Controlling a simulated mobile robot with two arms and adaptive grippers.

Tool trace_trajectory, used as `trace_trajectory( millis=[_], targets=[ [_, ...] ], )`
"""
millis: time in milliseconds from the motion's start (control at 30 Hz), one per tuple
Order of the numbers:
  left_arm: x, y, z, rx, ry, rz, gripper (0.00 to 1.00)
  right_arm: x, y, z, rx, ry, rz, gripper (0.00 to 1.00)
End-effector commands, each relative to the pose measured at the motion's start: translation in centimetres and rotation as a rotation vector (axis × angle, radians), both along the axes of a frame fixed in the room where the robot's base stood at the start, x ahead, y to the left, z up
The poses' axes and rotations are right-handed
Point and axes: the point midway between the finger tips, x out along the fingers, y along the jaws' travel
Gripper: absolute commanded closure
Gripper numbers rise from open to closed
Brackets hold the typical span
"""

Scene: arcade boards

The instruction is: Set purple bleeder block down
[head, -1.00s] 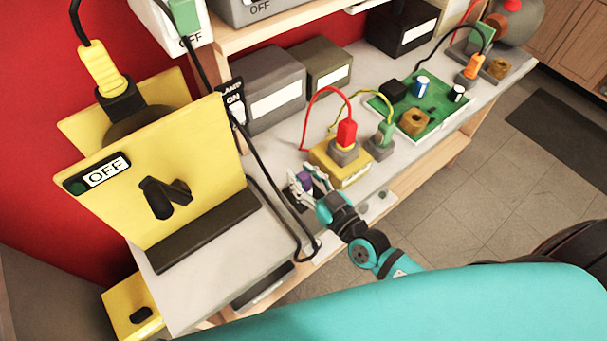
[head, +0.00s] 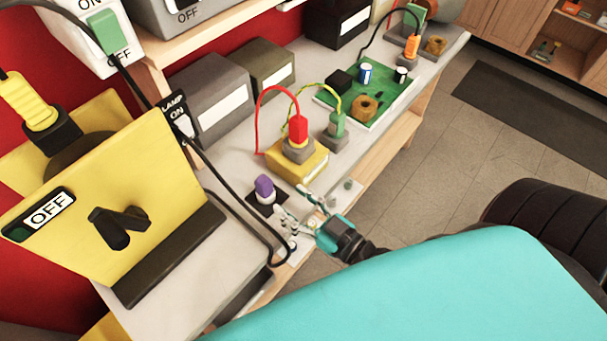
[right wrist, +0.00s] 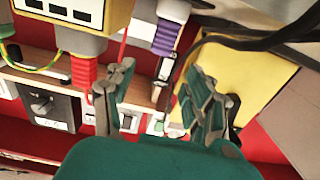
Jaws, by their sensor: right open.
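The purple bleeder block (head: 264,187) stands upright on a small white base over a dark square pad (head: 252,203) near the bench's front. It also shows in the right wrist view, as a purple piece (right wrist: 165,38) beyond the fingertips. My right gripper (head: 287,227) is open and empty, just in front of the block and apart from it. In the right wrist view its two fingers (right wrist: 160,85) are spread with a gap between them. My left gripper is not in view.
A black cable (head: 236,222) loops close to the left. A yellow panel marked OFF (head: 150,190) stands at left. A green circuit board (head: 380,112) lies farther back.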

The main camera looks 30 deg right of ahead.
Motion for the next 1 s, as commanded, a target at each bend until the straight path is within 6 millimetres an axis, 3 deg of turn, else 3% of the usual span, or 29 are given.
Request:
trace_trajectory(
  millis=[233,800,1000],
  targets=[
    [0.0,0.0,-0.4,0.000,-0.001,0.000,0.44,-2.3,-0.9,0.0,-0.001,0.000,0.000,0.46],
    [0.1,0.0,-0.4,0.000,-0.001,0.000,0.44,-2.4,-0.9,0.0,0.000,0.000,0.000,0.46],
    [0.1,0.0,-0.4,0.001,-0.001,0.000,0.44,-2.0,1.2,-0.5,-0.024,0.083,0.066,0.46]
  ],
)
